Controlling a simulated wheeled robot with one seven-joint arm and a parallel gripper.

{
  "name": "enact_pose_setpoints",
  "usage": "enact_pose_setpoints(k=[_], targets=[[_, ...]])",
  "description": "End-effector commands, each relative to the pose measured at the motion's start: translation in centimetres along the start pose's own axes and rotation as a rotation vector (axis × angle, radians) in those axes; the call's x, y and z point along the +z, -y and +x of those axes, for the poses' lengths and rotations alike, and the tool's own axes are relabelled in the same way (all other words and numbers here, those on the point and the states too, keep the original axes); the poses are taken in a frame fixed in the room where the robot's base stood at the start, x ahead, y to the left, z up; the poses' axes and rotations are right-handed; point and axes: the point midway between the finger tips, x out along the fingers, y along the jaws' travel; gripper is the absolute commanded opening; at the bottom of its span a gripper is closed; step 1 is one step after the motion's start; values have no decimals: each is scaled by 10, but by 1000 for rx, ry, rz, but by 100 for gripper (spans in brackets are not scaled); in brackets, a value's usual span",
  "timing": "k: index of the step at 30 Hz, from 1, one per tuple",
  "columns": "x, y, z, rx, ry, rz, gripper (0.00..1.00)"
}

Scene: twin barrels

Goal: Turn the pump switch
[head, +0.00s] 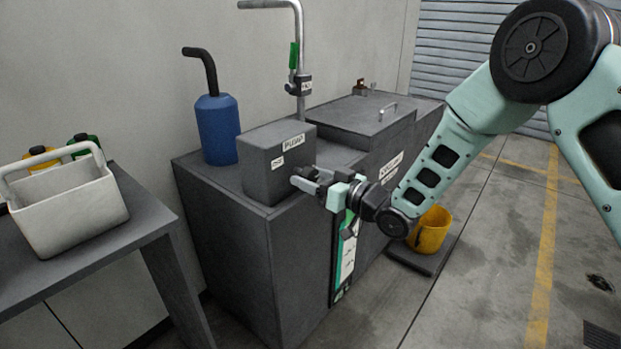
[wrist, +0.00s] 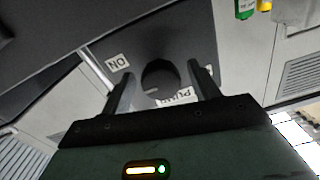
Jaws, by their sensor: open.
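The pump switch is a dark round knob (wrist: 160,75) on the grey face of the pump box (head: 262,158). A pale mark shows low on the knob in the wrist view. A "PUMP" label (wrist: 175,96) and an "ON" label (wrist: 118,62) sit beside it, upside down in that view. My gripper (head: 307,180) is at the box's front face, and it also shows in the wrist view (wrist: 162,78). Its jaws are open, one finger on each side of the knob. I cannot tell whether they touch it. In the head view my gripper hides the knob.
A blue canister (head: 217,128) and a metal pipe (head: 299,50) with a green-handled valve stand behind the box. A lidded tank section (head: 360,115) lies right. A white caddy (head: 70,205) is on the left table.

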Motion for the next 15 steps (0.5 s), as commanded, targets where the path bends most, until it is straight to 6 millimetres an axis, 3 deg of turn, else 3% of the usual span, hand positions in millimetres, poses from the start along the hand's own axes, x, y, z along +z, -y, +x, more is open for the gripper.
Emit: enact_pose_setpoints(k=[12, 15], targets=[[0, 0, 8, 0, 0, 0, 61], [0, 0, 8, 0, 0, 0, 33]])
